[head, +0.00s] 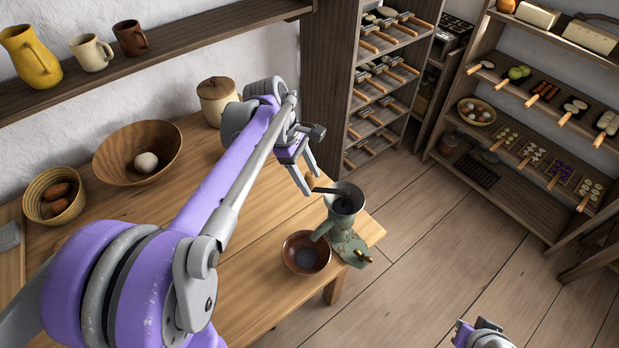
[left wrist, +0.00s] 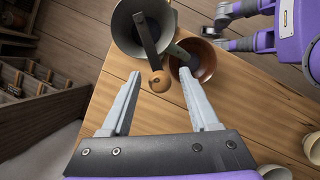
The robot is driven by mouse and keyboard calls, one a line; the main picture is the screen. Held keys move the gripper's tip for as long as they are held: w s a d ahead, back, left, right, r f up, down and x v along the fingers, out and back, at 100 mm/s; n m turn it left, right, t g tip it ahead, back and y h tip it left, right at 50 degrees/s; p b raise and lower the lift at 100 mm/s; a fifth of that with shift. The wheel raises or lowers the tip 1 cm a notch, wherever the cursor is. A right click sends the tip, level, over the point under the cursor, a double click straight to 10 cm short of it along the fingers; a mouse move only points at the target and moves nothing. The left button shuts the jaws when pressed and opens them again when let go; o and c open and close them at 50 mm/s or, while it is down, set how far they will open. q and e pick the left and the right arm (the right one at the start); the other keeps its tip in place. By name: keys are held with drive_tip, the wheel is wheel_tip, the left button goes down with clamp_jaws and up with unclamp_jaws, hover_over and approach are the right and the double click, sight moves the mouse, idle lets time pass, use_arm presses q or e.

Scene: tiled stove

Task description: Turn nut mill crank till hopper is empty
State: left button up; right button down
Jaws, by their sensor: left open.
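The nut mill (head: 343,228) is green and stands at the table's right corner. Its grey metal hopper (head: 351,192) is a flared funnel; its inside is dark, and I cannot tell what it holds. A dark crank arm (left wrist: 147,38) reaches across the hopper to a round wooden knob (left wrist: 160,83). My left gripper (head: 308,181) is open just left of the hopper. In the left wrist view the knob shows between its fingertips, with gaps on both sides. Part of my right arm's end shows at the bottom of the head view; its fingers are unclear.
A brown bowl (head: 306,262) stands beside the mill. Further left on the table (head: 262,300) are a lidded pot (head: 215,100), a wooden bowl (head: 122,143) and a basket (head: 42,210). Racks (head: 340,90) stand behind. Floor to the right of the mill is clear.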

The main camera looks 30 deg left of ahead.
use_arm(q)
drive_tip(key=shift+d+f, duration=0.1)
drive_tip(key=shift+f, duration=0.25)
clamp_jaws()
idle(1.2)
